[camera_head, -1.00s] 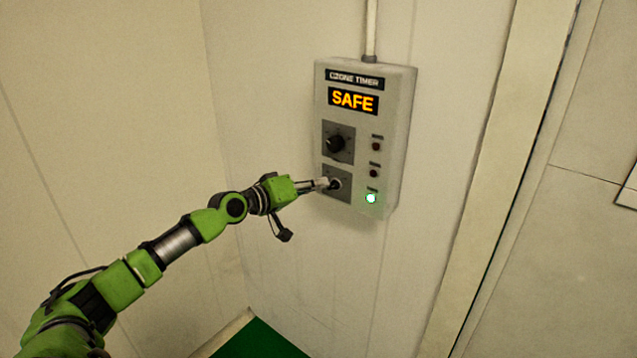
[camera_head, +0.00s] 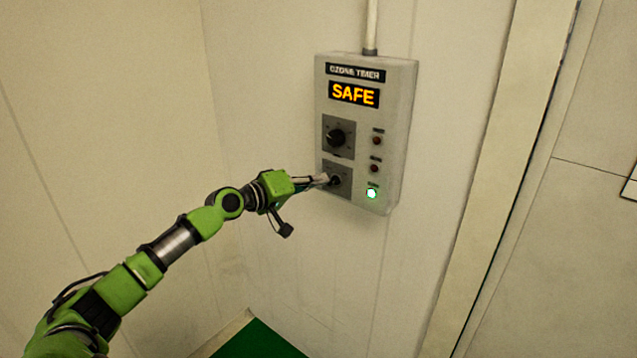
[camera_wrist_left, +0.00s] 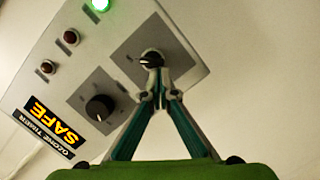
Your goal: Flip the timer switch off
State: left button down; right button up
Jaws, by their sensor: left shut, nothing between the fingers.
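The grey ozone timer box (camera_head: 395,130) hangs on the wall, with a lit orange "SAFE" display (camera_head: 353,95). Below it are an upper black dial (camera_head: 335,138) and a lower black switch (camera_head: 335,181). My right gripper is not in view.
A lit green lamp (camera_head: 372,194) and two unlit dark red lamps (camera_head: 376,140) line the box's right side. A conduit (camera_head: 371,25) rises from its top. A door frame (camera_head: 500,180) stands to the right. Green floor (camera_head: 258,342) shows at the bottom.

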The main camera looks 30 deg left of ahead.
pick_arm(q)
jog(key=shift+f+n+b, duration=0.4)
jog(key=shift+n+b, duration=0.4)
jog(key=shift+b, duration=0.3)
jog(key=shift+f+n+t+h+b, duration=0.2)
jog(key=shift+n+t+h+b, duration=0.15)
jog(key=shift+n+b, duration=0.5)
dwell(0.6)
jog(key=shift+f+n, duration=0.15)
jog(key=shift+n, duration=0.8)
jog(key=shift+d+f+n+t+h+b, duration=0.1)
jog(key=shift+f+n+t+h+b, duration=0.15)
jog(key=shift+n, duration=0.65)
jog(key=shift+d+f+n+t+b, duration=0.15)
jog(key=shift+n+t+b, duration=0.2)
jog(key=shift+n, duration=0.55)
dwell(0.8)
jog(key=shift+d+f+n, duration=0.1)
jog(key=shift+f+n, duration=0.1)
jog(key=shift+n, duration=1)
jog(key=shift+d+f+n+t, duration=0.1)
jog(key=shift+n+t, duration=0.35)
jog(key=shift+n, duration=0.25)
jog(key=shift+f, duration=0.15)
